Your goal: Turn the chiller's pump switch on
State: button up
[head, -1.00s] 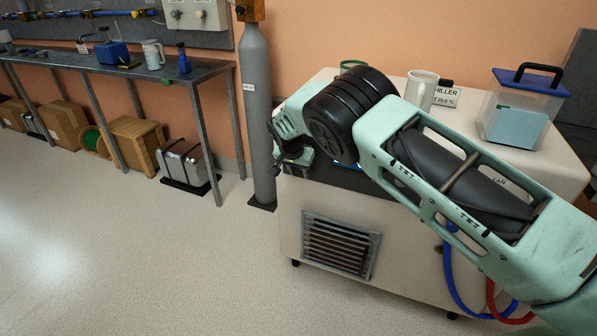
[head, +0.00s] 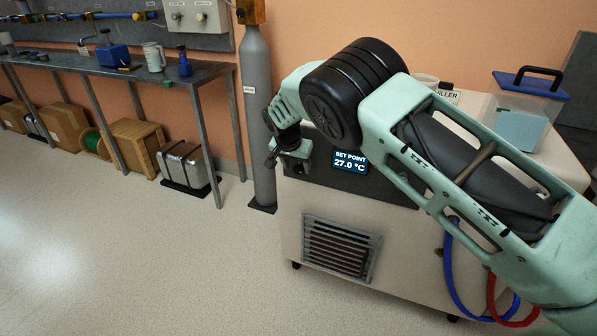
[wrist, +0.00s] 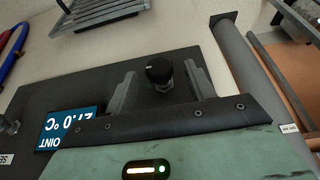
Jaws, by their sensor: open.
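The chiller (head: 300,222) is a cream cabinet with a dark front panel and a lit display (head: 350,161) reading "SET POINT 27.0 °C". My gripper (head: 274,157) is at the panel's left end in the head view. In the wrist view, which shows the panel upside down, my gripper (wrist: 160,72) is open, with a finger on either side of a black-capped switch or knob (wrist: 158,70) on a metal nut. I cannot tell whether the fingers touch it. Its label and setting are not readable. A second knob (wrist: 9,127) sits beyond the display (wrist: 68,130).
A grey gas cylinder (head: 259,120) stands just left of the chiller. A lidded clear container (head: 522,110) and a mug (head: 424,80) are on the chiller top. Blue (head: 455,270) and red (head: 500,305) hoses hang at its right.

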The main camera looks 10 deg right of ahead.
jog(key=v, duration=1.2)
jog(key=shift+r, duration=0.25)
jog(key=s+r+n+g+y, duration=0.2)
jog(key=s+r+n, duration=0.15)
jog(key=s, duration=0.95)
jog(key=s+r+n+g+y, duration=0.1)
jog(key=s+r+n+y, duration=0.2)
jog(key=s, duration=1.1)
jog(key=s+d+n+h, duration=0.1)
jog(key=s+d+n, duration=0.25)
jog(key=s, duration=0.65)
jog(key=s+d+n+h, duration=0.1)
jog(key=s+d+n, duration=0.25)
jog(key=s, duration=0.55)
notch_tip(320, 180, up, 12)
jog(key=p, duration=1.3)
jog(key=shift+w+a+r+g, duration=0.2)
jog(key=shift+w+a+g, duration=0.1)
jog(key=shift+g, duration=0.1)
